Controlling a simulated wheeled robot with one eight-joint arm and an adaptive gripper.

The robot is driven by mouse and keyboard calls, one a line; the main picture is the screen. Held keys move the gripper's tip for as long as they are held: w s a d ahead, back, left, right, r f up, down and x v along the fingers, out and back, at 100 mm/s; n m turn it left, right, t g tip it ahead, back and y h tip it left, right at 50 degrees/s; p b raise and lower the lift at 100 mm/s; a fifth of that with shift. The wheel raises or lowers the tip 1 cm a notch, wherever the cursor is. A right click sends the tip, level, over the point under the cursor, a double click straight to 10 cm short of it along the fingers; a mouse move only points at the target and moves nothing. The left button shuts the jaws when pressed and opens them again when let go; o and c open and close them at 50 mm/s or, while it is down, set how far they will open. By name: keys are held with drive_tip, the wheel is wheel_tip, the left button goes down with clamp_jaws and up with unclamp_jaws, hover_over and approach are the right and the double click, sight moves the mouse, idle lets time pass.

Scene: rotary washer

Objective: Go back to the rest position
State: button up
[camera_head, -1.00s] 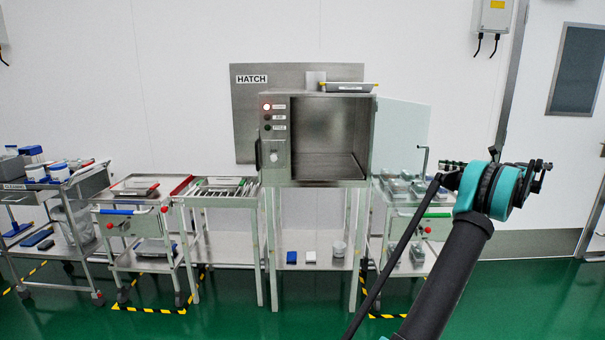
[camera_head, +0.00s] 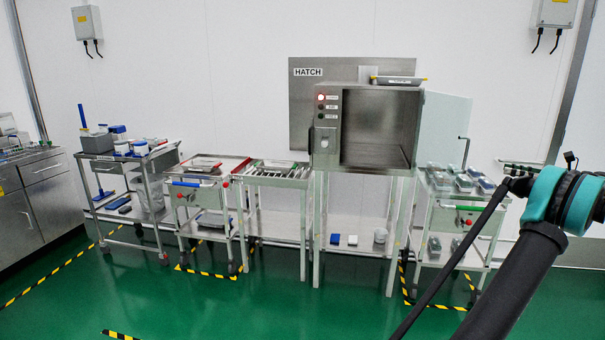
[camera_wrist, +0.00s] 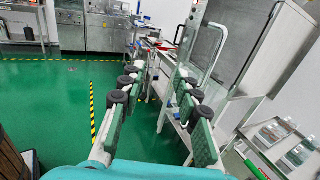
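My gripper (camera_wrist: 162,82) is open and empty, its two green-padded fingers spread apart in the wrist view. In the head view my gripper (camera_head: 517,174) is small, dark and partly hidden behind the teal wrist joint, in front of the right-hand trolley. My arm rises from the bottom edge on the right. The steel hatch (camera_head: 328,150) stands against the wall with its door (camera_head: 445,130) swung open to the right. The chamber looks empty. No object is between my fingers.
Trolleys with trays stand left of the hatch (camera_head: 205,181) and right of it (camera_head: 455,215). A cleaning cart (camera_head: 150,170) stands farther left, and a steel counter (camera_head: 45,205) at the left edge. The green floor (camera_head: 260,305) in front is clear, with striped tape marking bays.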

drive_tip(key=w+a+f+n+g+h, duration=0.1)
drive_tip(key=a+f+n+g, duration=0.15)
drive_tip(key=a, duration=0.75)
drive_tip(key=w+a+f+n+g+h, duration=0.1)
drive_tip(key=a+f+n+h, duration=0.15)
drive_tip(key=a, duration=0.75)
drive_tip(key=w+a+f+n+g+h, duration=0.1)
drive_tip(key=w+a+f+n, duration=0.15)
drive_tip(key=a, duration=0.75)
drive_tip(key=s+a+f+n+g+h, duration=0.1)
drive_tip(key=s+a+f+n+h, duration=0.25)
drive_tip(key=s+a+f, duration=0.4)
drive_tip(key=s+a+f+n+g+h, duration=0.2)
drive_tip(key=s+a+f+n, duration=0.3)
drive_tip(key=s+a, duration=0.5)
drive_tip(key=s+a+f+n+h, duration=0.2)
drive_tip(key=s+f+n, duration=0.2)
drive_tip(key=s, duration=0.4)
drive_tip(key=s+a+f+n+t+h, duration=0.1)
drive_tip(key=s+f+n+h, duration=0.1)
drive_tip(key=s+f+n, duration=0.3)
drive_tip(key=s+f, duration=0.1)
drive_tip(key=s, duration=0.2)
drive_tip(key=shift+a+f+h, duration=0.3)
drive_tip(key=shift+a+f, duration=0.05)
drive_tip(key=shift+f, duration=0.05)
